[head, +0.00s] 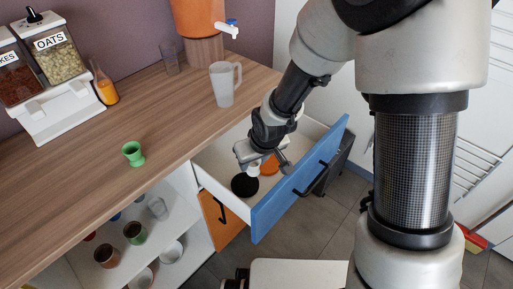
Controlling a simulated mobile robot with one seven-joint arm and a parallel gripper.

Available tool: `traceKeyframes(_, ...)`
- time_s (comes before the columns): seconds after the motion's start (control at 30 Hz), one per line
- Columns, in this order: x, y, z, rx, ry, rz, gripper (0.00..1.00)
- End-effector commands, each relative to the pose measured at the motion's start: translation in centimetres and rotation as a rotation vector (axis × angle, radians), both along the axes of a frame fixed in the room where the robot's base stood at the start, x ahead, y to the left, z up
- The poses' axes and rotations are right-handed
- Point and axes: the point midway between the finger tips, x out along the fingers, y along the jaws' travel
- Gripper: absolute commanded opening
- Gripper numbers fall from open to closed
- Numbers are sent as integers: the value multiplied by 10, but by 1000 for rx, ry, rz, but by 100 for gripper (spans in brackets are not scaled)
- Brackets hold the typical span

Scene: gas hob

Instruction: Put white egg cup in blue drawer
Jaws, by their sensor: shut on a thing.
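The blue-fronted drawer (283,202) is pulled open under the wooden counter, with white inner walls. My gripper (264,161) is low over the drawer's opening, pointing down. It is shut on a small white thing, which looks like the white egg cup (253,170). The cup is partly hidden by the gripper, and I cannot tell whether it touches the drawer floor. A round black item (244,185) lies in the drawer just below it. An orange item (270,166) lies to the right, partly hidden by a finger.
A green egg cup (133,153) and a frosted mug (225,84) stand on the counter (165,110). The cereal dispenser (55,75), a bottle (104,85) and an orange drink dispenser (199,19) stand behind. Open shelves below hold several cups. An orange front (220,221) is under the drawer.

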Motion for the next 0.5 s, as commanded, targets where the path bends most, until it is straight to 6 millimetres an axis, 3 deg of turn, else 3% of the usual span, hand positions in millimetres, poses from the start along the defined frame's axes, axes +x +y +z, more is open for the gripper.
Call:
traceKeyframes(0.2,62,-4,-1,2,-1,-5,14)
traceKeyframes(0.5,137,-8,-1,2,-1,-3,14)
